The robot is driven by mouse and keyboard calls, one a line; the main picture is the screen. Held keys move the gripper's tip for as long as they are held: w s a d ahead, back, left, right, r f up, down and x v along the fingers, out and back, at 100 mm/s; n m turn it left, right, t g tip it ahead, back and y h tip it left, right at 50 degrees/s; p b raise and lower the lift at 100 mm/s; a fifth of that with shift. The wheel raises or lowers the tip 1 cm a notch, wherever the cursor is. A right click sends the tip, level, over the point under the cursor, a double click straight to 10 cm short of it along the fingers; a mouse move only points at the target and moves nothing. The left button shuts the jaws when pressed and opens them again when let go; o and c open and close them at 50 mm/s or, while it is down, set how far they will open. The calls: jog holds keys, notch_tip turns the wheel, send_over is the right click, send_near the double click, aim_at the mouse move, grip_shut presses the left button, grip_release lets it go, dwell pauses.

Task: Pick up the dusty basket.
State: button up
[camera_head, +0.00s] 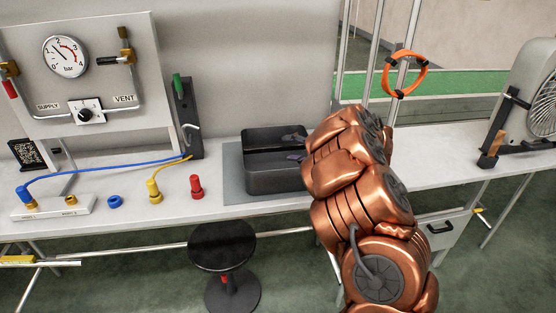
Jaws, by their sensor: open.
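Nothing in view is plainly a dusty basket. The nearest in form is an open-topped dark grey bin (262,178), standing upright on a grey mat (232,174) on the bench. Dust on it cannot be made out. My copper arm rises from the lower right and covers the bin's right end. Two dark finger-like parts of my gripper (293,147) show at the arm's left edge, apart from each other, over the right part of the bin. The rest of the gripper is hidden behind the arm. Whether the fingers touch the bin cannot be told.
A gauge panel (100,120) stands at the left. A blue hose (100,176), a yellow fitting (153,192) and a red fitting (196,187) lie left of the bin. A black stool (222,246) stands in front. A fan (525,105) is at the right.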

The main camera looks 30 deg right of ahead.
aim_at(282, 147)
jog(key=shift+p+x, duration=0.5)
jog(key=shift+x, duration=2.8)
grip_shut()
